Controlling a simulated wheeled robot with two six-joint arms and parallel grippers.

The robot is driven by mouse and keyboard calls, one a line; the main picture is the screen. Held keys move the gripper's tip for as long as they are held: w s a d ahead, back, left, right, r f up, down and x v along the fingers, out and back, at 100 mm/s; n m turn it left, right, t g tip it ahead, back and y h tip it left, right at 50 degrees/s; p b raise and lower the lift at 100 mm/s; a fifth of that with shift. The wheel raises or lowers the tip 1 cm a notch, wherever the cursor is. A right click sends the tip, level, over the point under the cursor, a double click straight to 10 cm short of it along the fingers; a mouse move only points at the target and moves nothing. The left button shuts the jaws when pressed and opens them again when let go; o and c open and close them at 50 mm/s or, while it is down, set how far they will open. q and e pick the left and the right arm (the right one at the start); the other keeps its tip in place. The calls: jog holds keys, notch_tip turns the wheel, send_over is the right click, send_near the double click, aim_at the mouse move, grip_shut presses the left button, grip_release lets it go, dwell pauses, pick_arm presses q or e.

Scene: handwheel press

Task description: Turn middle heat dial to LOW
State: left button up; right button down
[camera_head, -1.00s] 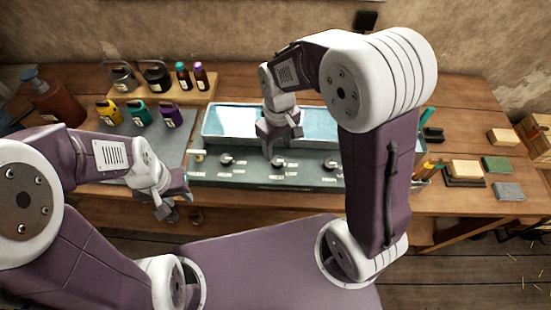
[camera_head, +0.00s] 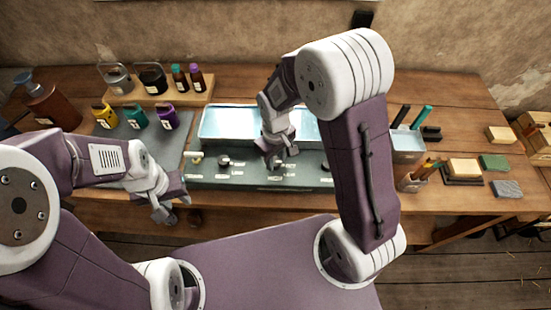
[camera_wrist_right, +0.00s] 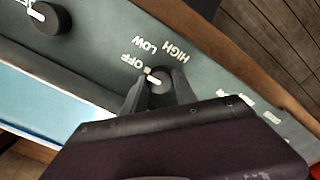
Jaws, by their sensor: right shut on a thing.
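The middle heat dial (camera_wrist_right: 160,84) is a small dark round knob with a white pointer mark, on the front panel of a grey-green water-bath unit. In the right wrist view its mark points toward OFF; LOW and HIGH are printed further around. My right gripper (camera_head: 274,161) is lowered onto this dial, and its two fingers are shut on the dial's sides. The dial is mostly hidden by the gripper in the head view. My left gripper (camera_head: 172,207) hangs empty at the table's front edge, left of the panel, with its fingers apart.
Another dial (camera_head: 224,160) sits left of the middle one, and a third (camera_head: 326,166) sits to the right. The blue basin (camera_head: 228,122) lies behind the panel. Coloured containers (camera_head: 137,116) stand at left.

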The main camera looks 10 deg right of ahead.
aim_at(275, 161)
jog(key=m+p, duration=0.2)
jog(key=m, duration=0.2)
jog(key=shift+r+m, duration=0.1)
jog(key=shift+m, duration=0.2)
jog(key=shift+m+p, duration=0.5)
jog(key=shift+m, duration=1.5)
jog(key=c, duration=1)
grip_release()
notch_tip(275, 161, up, 9)
